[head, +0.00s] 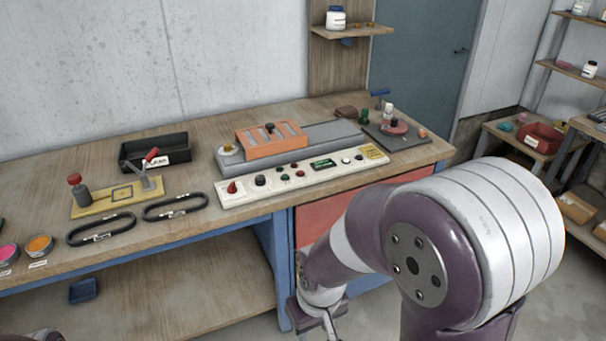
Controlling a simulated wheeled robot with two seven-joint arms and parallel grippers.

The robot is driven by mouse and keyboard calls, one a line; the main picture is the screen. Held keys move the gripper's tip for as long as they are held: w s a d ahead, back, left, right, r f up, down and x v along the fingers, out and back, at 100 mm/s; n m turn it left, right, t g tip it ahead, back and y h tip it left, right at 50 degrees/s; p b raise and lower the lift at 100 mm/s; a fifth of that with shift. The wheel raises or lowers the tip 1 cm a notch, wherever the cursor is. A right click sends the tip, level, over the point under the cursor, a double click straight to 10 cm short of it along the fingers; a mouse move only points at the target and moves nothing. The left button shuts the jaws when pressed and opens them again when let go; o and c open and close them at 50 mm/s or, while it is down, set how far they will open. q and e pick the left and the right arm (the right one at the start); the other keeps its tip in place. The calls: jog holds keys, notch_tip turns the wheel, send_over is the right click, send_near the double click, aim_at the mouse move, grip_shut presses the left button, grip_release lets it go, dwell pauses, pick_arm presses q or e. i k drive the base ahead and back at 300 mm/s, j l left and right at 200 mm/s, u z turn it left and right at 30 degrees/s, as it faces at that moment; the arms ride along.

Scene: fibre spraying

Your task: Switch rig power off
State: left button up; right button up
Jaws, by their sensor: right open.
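The rig's white control panel (330,174) runs along the front of the wooden bench. It carries a red lever switch (232,188) at its left end, a black knob (261,180), several small red and green buttons, a green display (324,164) and a yellow label at the right end. Which control is the power switch cannot be read at this size. Behind it is a grey rig with an orange block (270,145). My right gripper (318,322) is open and empty, low in front of the bench and below the panel, partly cut by the bottom edge. My left gripper is not in view.
A grey board (396,137) with small items lies at the right end. The space before the panel is clear.

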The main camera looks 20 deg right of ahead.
aim_at(232, 188)
jog(key=i+l+z, duration=0.2)
jog(key=i+z, duration=0.15)
jog(key=i, duration=0.2)
jog(key=i+z, duration=0.35)
jog(key=i, duration=0.2)
jog(key=i+z, duration=0.35)
jog(key=i, duration=0.2)
